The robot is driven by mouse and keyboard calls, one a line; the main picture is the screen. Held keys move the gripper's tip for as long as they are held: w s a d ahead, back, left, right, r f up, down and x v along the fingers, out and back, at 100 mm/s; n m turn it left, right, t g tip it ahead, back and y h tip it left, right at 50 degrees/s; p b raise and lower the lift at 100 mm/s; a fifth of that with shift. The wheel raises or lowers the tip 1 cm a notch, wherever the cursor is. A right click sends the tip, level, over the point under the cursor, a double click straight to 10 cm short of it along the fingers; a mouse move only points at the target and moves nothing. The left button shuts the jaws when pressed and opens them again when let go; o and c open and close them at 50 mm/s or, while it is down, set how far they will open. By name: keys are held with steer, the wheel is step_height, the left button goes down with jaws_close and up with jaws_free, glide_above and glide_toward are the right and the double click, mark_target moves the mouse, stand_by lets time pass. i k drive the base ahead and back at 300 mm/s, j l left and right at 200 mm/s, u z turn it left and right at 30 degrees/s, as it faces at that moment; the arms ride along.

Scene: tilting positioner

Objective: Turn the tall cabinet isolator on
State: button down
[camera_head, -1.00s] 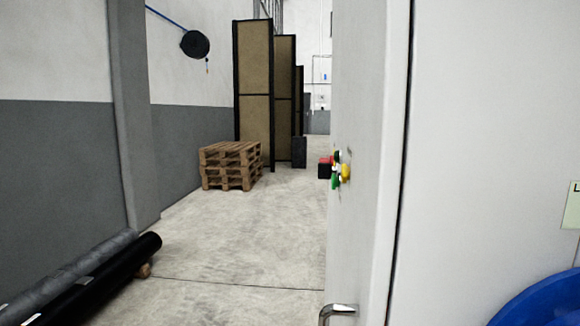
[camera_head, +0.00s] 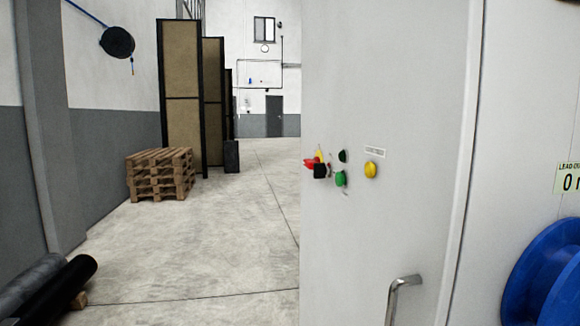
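The tall cabinet (camera_head: 420,90) stands close on the right, and its pale front face fills much of the head view. On that face is a red and yellow rotary switch (camera_head: 317,164), which looks like the isolator; its handle position is too small to tell. Beside it are a black knob (camera_head: 343,156), a green button (camera_head: 341,179) and a yellow button (camera_head: 371,170) under a small label. A metal lever handle (camera_head: 400,290) sits lower on the door. My gripper is not in view.
Open concrete floor (camera_head: 220,235) lies left of the cabinet. Stacked pallets (camera_head: 160,175) and tall brown panels (camera_head: 182,90) stand farther back. Dark rolls (camera_head: 50,290) lie at lower left. A blue reel (camera_head: 548,275) is at the right edge.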

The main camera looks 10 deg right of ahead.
mark_target(308, 163)
steer(key=i+j, duration=0.25)
steer(key=j, duration=0.15)
steer(key=i+j, duration=0.25)
steer(key=j, duration=0.2)
steer(key=i+j, duration=0.25)
steer(key=j, duration=0.15)
steer(key=i+j, duration=0.1)
steer(key=i, duration=0.25)
steer(key=i+j, duration=0.1)
steer(key=i, duration=0.2)
steer(key=z, duration=0.05)
